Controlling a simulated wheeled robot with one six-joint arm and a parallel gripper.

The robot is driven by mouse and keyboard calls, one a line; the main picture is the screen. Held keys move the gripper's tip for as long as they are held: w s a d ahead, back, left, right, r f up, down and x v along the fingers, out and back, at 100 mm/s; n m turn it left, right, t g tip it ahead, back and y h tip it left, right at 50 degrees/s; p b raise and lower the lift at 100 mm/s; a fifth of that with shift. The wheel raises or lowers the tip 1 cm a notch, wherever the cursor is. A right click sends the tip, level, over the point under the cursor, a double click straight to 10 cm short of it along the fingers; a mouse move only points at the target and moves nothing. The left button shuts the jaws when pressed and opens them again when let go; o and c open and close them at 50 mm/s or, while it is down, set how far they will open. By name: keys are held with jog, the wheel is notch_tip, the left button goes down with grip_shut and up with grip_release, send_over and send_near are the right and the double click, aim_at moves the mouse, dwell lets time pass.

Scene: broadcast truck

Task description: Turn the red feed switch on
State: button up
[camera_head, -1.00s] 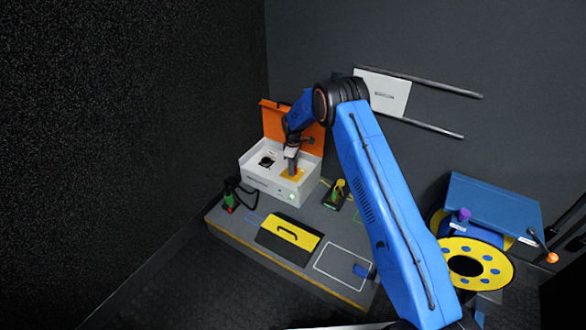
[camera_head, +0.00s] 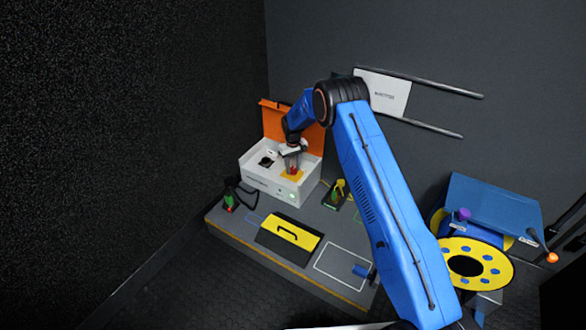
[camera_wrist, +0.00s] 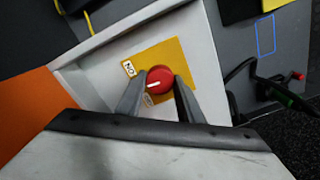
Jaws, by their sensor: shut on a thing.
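The red feed switch is a round red knob (camera_wrist: 160,76) with a white pointer line, on a yellow plate (camera_wrist: 172,57). The plate is on the top of a white box (camera_head: 262,177) with a raised orange lid (camera_head: 274,121). My gripper (camera_wrist: 158,84) is shut on the knob, one finger on each side. In the head view my gripper (camera_head: 292,169) is down over the plate. In the wrist view an ON label (camera_wrist: 128,68) is left of the knob. A second label (camera_wrist: 147,101) is partly hidden by the fingers. The pointer line points left and slightly down.
A green light (camera_head: 292,196) shows on the box front. A yellow and black panel with a handle (camera_head: 290,235) lies in front of the box. A small device with a yellow part (camera_head: 339,190) is to its right. A cabled handset (camera_head: 230,200) is to its left.

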aim_at(293, 169)
jog(key=m, duration=0.6)
jog(key=shift+m, duration=0.3)
dwell(0.4)
jog(key=o, duration=1.1)
jog(key=shift+c, duration=0.2)
jog(key=shift+r, duration=0.1)
notch_tip(293, 169, up, 17)
jog(key=shift+r, duration=0.1)
